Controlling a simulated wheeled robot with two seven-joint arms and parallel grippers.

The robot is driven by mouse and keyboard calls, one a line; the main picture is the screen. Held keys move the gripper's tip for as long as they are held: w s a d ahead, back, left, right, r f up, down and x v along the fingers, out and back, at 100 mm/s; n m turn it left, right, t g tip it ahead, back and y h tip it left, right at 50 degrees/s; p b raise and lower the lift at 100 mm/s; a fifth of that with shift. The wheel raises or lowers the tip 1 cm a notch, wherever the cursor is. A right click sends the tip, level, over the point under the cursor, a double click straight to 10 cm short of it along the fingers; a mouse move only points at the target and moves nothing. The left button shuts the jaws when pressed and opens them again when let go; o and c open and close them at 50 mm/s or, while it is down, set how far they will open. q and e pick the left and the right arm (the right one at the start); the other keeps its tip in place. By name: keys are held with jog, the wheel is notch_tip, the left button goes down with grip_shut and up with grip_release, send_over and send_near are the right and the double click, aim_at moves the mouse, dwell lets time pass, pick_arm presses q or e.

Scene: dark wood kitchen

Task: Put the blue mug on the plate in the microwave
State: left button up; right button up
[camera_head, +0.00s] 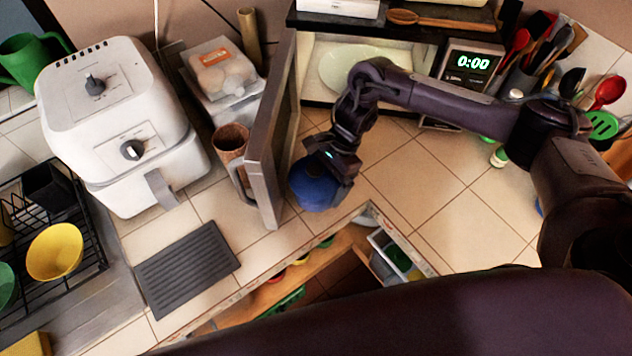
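The blue mug (314,190) is near the counter's front edge, just right of the open microwave door (270,135). My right gripper (338,180) comes down from above with its fingers against the mug and appears shut on it. The gripper covers part of the mug, and I cannot tell whether the mug touches the counter. The microwave stands open at the back with a pale plate (342,70) inside. My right forearm crosses in front of the opening and hides part of the plate. My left gripper is not in view.
A white air fryer (118,120) and a brown cup (231,140) stand left of the door. A grey ridged mat (187,268) lies in front. Bottles and a utensil holder (520,85) are at right. Tiled counter (450,205) is free right of the mug.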

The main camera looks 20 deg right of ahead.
jog(key=shift+s+a, duration=0.15)
jog(key=shift+a, duration=0.3)
jog(key=shift+s+a+p, duration=0.2)
jog(key=shift+a+p, duration=0.3)
notch_tip(320, 180, down, 3)
jog(key=shift+a+b, duration=0.15)
jog(key=shift+b, duration=0.3)
jog(key=shift+f, duration=0.35)
jog(key=o, duration=0.9)
